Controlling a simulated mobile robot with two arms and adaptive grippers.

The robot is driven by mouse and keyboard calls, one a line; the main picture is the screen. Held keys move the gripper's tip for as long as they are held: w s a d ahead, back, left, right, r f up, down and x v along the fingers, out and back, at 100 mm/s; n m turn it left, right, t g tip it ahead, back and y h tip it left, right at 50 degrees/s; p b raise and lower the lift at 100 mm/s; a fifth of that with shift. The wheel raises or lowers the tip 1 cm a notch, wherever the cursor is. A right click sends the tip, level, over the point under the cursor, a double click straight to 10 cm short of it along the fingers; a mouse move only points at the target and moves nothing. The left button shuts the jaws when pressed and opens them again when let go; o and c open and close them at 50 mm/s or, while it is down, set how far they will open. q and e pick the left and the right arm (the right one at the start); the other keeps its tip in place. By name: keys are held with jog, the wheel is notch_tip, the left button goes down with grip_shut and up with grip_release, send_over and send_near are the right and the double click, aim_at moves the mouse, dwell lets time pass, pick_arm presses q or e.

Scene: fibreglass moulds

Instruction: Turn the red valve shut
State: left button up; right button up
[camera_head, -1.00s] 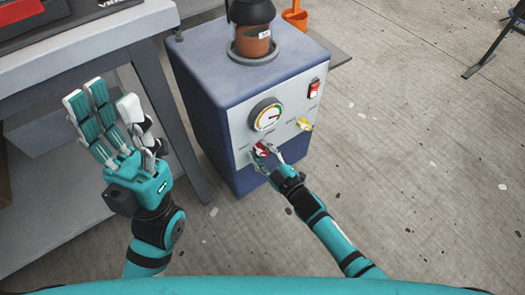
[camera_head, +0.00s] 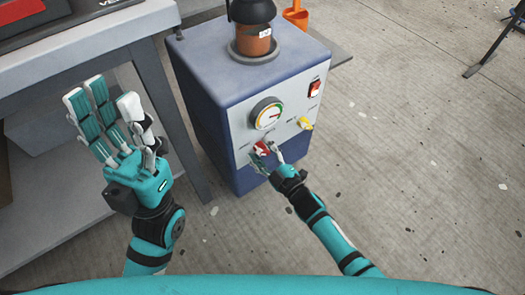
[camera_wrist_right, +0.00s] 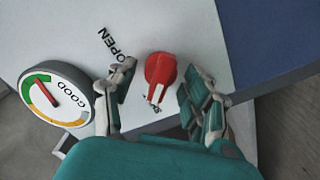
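The red valve (camera_head: 261,148) is on the light front panel of the blue-grey machine (camera_head: 212,62), below the round gauge. In the right wrist view the valve (camera_wrist_right: 160,69) stands between the two finger sides of my right gripper (camera_wrist_right: 158,84), with a gap on each side. That gripper (camera_head: 264,151) is open at the panel. The word OPEN is printed to the valve's left; a second label below its handle is partly hidden. The handle's narrow end points down towards that second label. My left gripper (camera_head: 99,103) is open and empty, beside the grey bench.
The gauge (camera_head: 266,113) is above the valve and reads near GOOD in the wrist view (camera_wrist_right: 54,94). A yellow knob (camera_head: 305,124) and a red switch (camera_head: 314,88) are on the panel's right. A dark-topped pot (camera_head: 253,40) stands on the machine. The bench (camera_head: 95,45) is at left.

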jog(key=v, duration=1.2)
dwell(0.5)
